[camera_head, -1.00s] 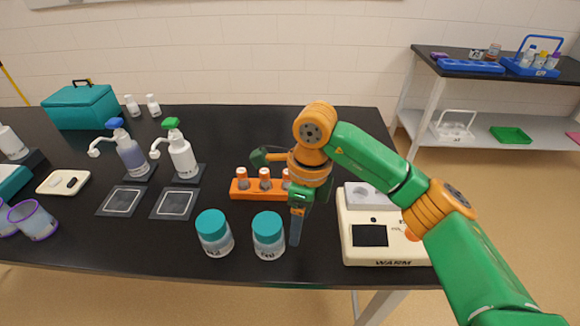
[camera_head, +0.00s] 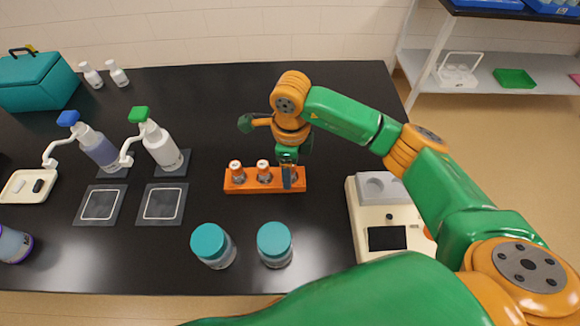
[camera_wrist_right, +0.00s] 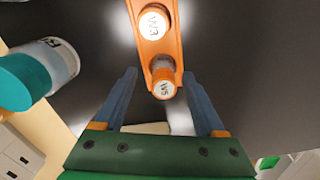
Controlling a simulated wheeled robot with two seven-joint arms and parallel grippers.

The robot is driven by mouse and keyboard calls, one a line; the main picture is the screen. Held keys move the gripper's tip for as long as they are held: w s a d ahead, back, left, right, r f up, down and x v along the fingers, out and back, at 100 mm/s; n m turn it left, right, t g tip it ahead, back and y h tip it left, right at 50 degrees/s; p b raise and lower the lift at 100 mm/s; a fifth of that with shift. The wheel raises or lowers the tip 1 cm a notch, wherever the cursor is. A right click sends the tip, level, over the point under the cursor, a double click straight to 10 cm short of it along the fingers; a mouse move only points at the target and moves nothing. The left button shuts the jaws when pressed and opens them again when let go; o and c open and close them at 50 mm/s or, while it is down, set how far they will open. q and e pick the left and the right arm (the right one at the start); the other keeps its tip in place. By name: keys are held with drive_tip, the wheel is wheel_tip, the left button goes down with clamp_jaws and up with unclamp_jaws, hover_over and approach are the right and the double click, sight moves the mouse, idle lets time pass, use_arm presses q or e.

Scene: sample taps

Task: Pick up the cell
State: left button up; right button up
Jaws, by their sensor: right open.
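Two cells, the left one (camera_head: 236,172) and the middle one (camera_head: 263,171), show clearly in the head view; the rack's right end is partly hidden by my right gripper (camera_head: 290,178). In the wrist view, a cell marked W5 (camera_wrist_right: 163,88) sits at the near end of the rack (camera_wrist_right: 147,48), with a cell marked W3 (camera_wrist_right: 153,22) beyond it. My right gripper (camera_wrist_right: 160,76) is open and points down, its two blue fingers on either side of W5, with gaps visible. My left gripper is out of view.
Two teal-lidded jars (camera_head: 213,246) (camera_head: 274,245) stand in front of the rack. A cream device with a dark screen (camera_head: 387,238) is to its right. Pump bottles (camera_head: 163,146) and dark square pads (camera_head: 161,204) are to its left.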

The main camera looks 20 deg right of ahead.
drive_tip(key=shift+w+f, duration=0.1)
drive_tip(key=shift+f, duration=0.3)
drive_tip(key=shift+w+f, duration=0.15)
drive_tip(key=shift+w, duration=0.05)
drive_tip(key=shift+s, duration=0.15)
drive_tip(key=c, duration=1.1)
clamp_jaws()
